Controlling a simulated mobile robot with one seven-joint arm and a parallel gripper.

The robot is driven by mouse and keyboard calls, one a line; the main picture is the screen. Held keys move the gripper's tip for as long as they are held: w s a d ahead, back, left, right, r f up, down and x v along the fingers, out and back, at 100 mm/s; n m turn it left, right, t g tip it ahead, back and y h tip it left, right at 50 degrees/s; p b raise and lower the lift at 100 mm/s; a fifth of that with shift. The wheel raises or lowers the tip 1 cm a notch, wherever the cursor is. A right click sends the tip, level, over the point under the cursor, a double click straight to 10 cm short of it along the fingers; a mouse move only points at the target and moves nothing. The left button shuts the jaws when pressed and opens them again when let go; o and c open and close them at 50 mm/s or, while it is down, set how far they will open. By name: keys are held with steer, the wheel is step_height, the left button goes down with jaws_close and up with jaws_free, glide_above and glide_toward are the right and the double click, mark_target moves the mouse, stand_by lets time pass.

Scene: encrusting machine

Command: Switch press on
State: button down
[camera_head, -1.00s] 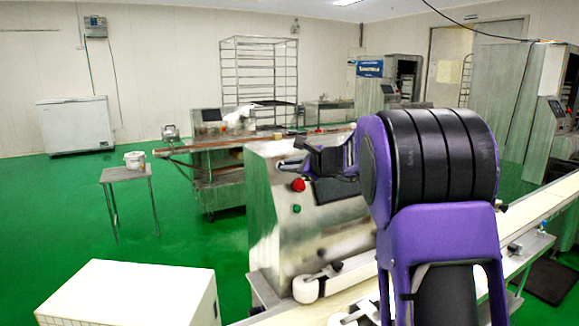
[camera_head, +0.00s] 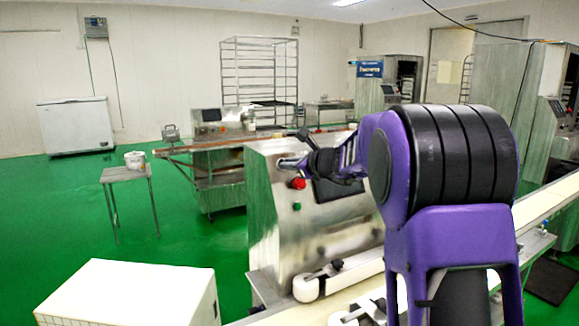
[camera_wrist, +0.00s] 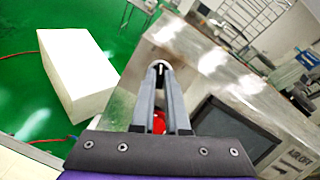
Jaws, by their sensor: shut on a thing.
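The press (camera_head: 300,235) is a steel machine in the middle of the head view. A red button (camera_head: 298,184) and a green button (camera_head: 297,206) sit on its front left. My gripper (camera_head: 291,162) is at its upper left edge, just above the red button. In the wrist view my gripper (camera_wrist: 160,72) has its fingertips closed together around a small pale switch knob (camera_wrist: 160,66), mostly hidden by the fingers. The red button also shows between the fingers in the wrist view (camera_wrist: 159,122). The knob's setting cannot be made out.
A dark screen (camera_wrist: 235,130) is right of my fingers on the press. A white box (camera_head: 130,293) stands in front at left. A conveyor belt (camera_head: 545,203) runs along the right. A small table (camera_head: 126,174) stands on open green floor at left.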

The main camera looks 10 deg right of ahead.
steer(key=m+h, duration=0.1)
steer(key=m, duration=0.3)
steer(key=m+h, duration=0.1)
steer(key=m, duration=0.3)
steer(key=shift+a+t, duration=0.2)
steer(key=shift+t, duration=0.2)
steer(key=m+h, duration=0.1)
steer(key=m, duration=0.3)
steer(key=shift+m, duration=0.3)
steer(key=shift+a+m+h+p, duration=0.1)
steer(key=shift+m+h+p, duration=0.45)
steer(key=shift+m, duration=1.15)
steer(key=c, duration=0.9)
jaws_free()
steer(key=shift+s+r, duration=0.15)
